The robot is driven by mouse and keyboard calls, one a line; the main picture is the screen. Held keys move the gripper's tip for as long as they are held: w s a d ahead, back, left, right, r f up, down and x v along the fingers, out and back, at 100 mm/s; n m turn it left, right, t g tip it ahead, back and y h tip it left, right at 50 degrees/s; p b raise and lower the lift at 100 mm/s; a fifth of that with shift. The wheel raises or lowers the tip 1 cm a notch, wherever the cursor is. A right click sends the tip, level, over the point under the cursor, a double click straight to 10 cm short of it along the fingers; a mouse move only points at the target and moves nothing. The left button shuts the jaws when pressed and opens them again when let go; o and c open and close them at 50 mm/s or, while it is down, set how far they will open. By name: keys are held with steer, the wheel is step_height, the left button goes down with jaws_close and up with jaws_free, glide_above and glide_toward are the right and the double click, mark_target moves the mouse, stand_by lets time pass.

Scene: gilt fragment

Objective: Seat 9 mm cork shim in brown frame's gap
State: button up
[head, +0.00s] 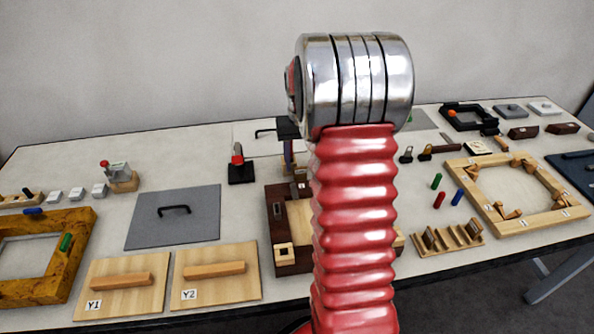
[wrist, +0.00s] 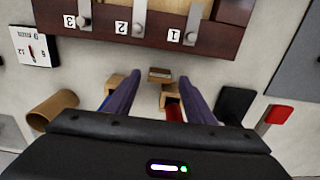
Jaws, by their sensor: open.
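The dark brown frame (head: 293,265) lies mid-table in the head view, its right part hidden behind my arm. One side of the frame (wrist: 235,42) crosses the top of the wrist view, with metal pieces beside labels 1, 2 and 3. My gripper (wrist: 160,80) is open, its two purple fingers apart outside that side. A small brown block (wrist: 160,73) shows between the fingertips, apparently ungripped. It may be the cork shim, but I cannot tell its material or thickness. The frame's gap cannot be made out. In the head view my gripper (head: 288,160) is mostly hidden behind my arm.
Small wooden holders with red (wrist: 173,110) and blue pieces stand near the fingers. A white dial (wrist: 35,46), a tan cylinder (wrist: 50,110) and a red-and-black item (wrist: 279,115) flank them. A grey lidded panel (head: 172,228) and a light wooden frame (head: 535,222) lie farther out.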

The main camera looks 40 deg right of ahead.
mark_target(301, 168)
step_height(301, 168, up, 8)
stand_by(0.4)
stand_by(0.4)
steer(key=s+a+r+n+t, duration=0.1)
steer(key=s+a+r, duration=0.25)
steer(key=a, duration=0.45)
steer(key=s+a+r+n+t, duration=0.1)
steer(key=s+a+r+n, duration=0.2)
steer(key=a, duration=0.6)
steer(key=s+a+n+t, duration=0.1)
steer(key=s+a+t, duration=0.2)
steer(key=s+a, duration=1)
steer(key=shift+f+n+t, duration=0.25)
steer(key=shift+n+t, duration=0.05)
steer(key=shift+n, duration=0.1)
